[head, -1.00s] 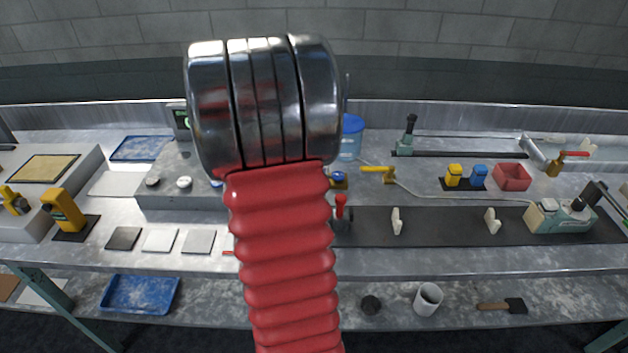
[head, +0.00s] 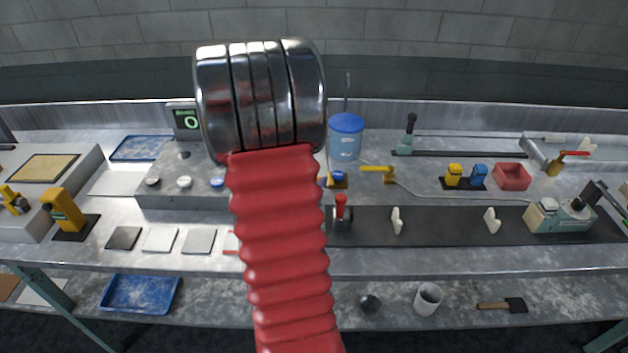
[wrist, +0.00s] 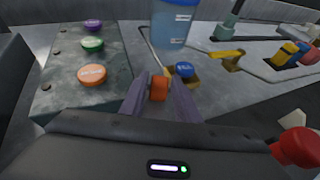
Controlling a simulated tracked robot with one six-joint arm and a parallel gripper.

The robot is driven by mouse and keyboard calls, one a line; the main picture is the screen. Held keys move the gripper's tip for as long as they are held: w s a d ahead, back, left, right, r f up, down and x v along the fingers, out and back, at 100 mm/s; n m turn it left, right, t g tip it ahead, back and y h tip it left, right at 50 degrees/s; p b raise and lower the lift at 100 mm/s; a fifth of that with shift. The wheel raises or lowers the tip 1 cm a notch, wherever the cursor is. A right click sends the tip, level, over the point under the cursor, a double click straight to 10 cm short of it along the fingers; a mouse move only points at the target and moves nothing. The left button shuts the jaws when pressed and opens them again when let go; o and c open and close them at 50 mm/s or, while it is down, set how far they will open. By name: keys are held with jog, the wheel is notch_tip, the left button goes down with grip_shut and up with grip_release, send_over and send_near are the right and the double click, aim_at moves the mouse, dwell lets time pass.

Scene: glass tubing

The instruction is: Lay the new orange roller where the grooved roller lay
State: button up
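My gripper (wrist: 159,90) shows in the wrist view with its two grey-purple fingers closed on a small orange roller (wrist: 158,88). The roller is held in front of a low brown stand (wrist: 191,80) with a blue-topped piece on it; I cannot tell the gap between them. In the head view that stand (head: 337,183) is just right of my red arm, and my arm hides the gripper and roller. I cannot make out the grooved roller in either view.
A blue-lidded tub (head: 346,138) stands behind the stand. A raised grey block (wrist: 88,60) with coloured labelled discs is on the left. A red-handled device (head: 340,212) is on the dark strip, near a yellow-handled valve (head: 378,171). Bench space right of the stand is partly clear.

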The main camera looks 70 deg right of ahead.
jog(key=shift+a+r, duration=0.3)
jog(key=shift+a, duration=0.1)
jog(key=shift+v, duration=3.3)
jog(key=shift+f, duration=0.1)
